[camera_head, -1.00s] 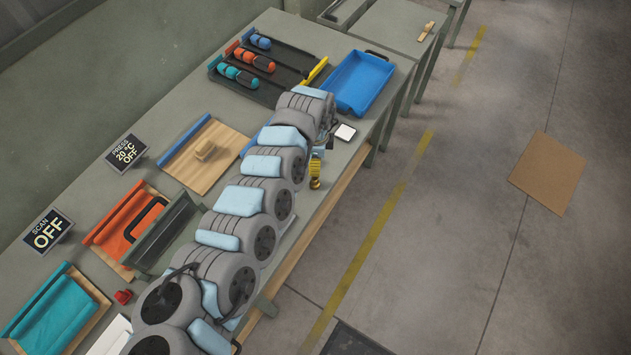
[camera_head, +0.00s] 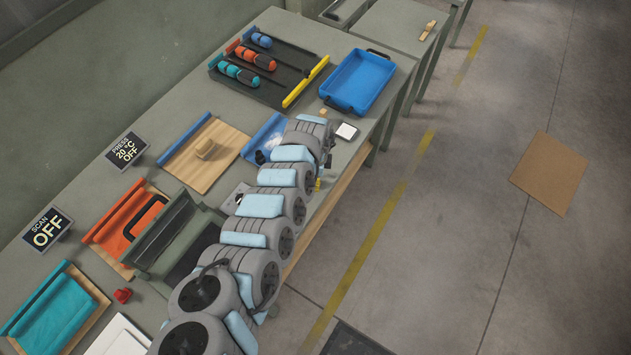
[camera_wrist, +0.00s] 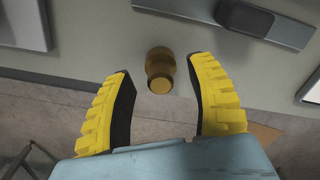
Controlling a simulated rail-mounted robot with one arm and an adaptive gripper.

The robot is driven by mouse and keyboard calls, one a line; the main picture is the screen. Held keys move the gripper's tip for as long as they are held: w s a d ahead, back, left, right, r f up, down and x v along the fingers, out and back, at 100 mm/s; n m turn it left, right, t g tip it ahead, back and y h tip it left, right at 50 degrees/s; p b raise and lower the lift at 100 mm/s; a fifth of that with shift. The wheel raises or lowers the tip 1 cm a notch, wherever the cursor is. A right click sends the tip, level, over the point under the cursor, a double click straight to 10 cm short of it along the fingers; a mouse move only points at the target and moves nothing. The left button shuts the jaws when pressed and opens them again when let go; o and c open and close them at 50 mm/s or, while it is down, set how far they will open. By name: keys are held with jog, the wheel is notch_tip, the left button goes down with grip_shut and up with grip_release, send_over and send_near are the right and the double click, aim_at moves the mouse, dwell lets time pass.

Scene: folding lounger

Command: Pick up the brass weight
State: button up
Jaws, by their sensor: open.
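The brass weight (camera_wrist: 160,62) shows in the wrist view as a short, dark golden cylinder with a narrower neck and a round end. It stands on the grey bench near its edge. My gripper (camera_wrist: 162,72) is open, with a yellow, black-padded finger on each side of the picture. The weight appears between and just beyond the fingertips, and neither finger visibly touches it. In the head view my arm covers most of this spot; a small yellow bit (camera_head: 318,185) shows beside it, and I cannot tell whether it is the weight or a finger.
The bench edge drops to open floor at right.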

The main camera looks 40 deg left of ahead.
jog(key=shift+f, duration=0.4)
grip_shut()
jog(key=shift+r, duration=0.2)
